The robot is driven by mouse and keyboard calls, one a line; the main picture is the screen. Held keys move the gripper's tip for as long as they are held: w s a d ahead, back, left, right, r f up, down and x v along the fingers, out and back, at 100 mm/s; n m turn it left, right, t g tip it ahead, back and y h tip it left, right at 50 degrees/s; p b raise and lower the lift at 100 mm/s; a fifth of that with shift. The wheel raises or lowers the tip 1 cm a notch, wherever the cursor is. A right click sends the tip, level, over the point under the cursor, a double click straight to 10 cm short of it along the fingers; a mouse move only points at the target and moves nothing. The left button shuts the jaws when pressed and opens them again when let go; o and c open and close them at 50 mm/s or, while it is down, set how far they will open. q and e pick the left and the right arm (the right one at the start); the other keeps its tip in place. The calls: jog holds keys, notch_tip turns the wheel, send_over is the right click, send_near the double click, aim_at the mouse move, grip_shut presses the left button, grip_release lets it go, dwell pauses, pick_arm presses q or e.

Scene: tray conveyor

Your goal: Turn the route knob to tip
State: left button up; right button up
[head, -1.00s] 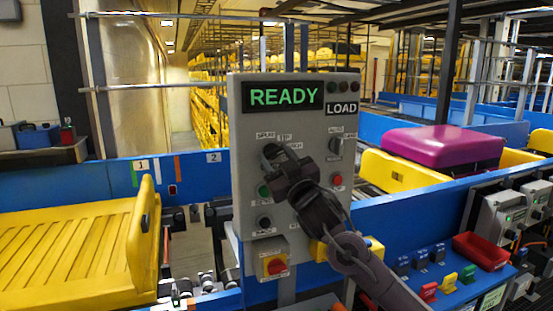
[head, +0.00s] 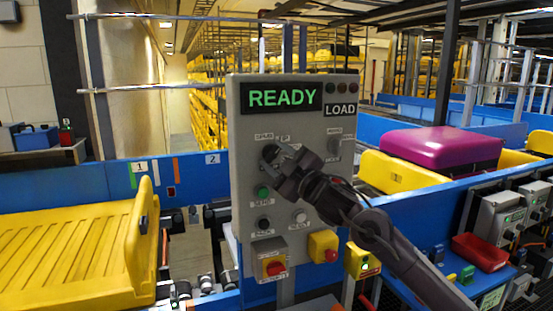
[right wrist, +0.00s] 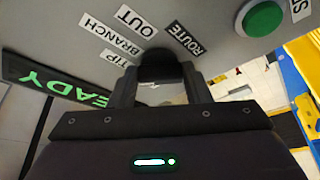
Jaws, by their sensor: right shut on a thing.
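The route knob (head: 268,152) is a small dark knob at the upper left of the grey control panel (head: 246,222). My right gripper (head: 279,155) is shut on it, reaching in from the right. In the right wrist view the dark knob (right wrist: 160,62) sits between the fingertips (right wrist: 160,82). The labels TIP (right wrist: 103,54), BRANCH (right wrist: 121,39), OUT (right wrist: 137,20) and ROUTE (right wrist: 185,38) show around it. I cannot tell which label its pointer faces. My left gripper is not in view.
The panel's display (head: 282,97) reads READY, with LOAD (head: 341,110) beside it. A green button (head: 263,191) is just below the knob, and another knob (head: 335,146) is to its right. A yellow tray (head: 70,245) is at left; a magenta suitcase (head: 440,148) is at right.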

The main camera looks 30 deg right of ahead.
dwell(0.3)
jog(key=o, duration=1)
jog(key=shift+s+f, duration=0.2)
jog(key=shift+b+v, duration=2)
jog(key=shift+v, duration=1.7)
jog(key=shift+r, duration=0.1)
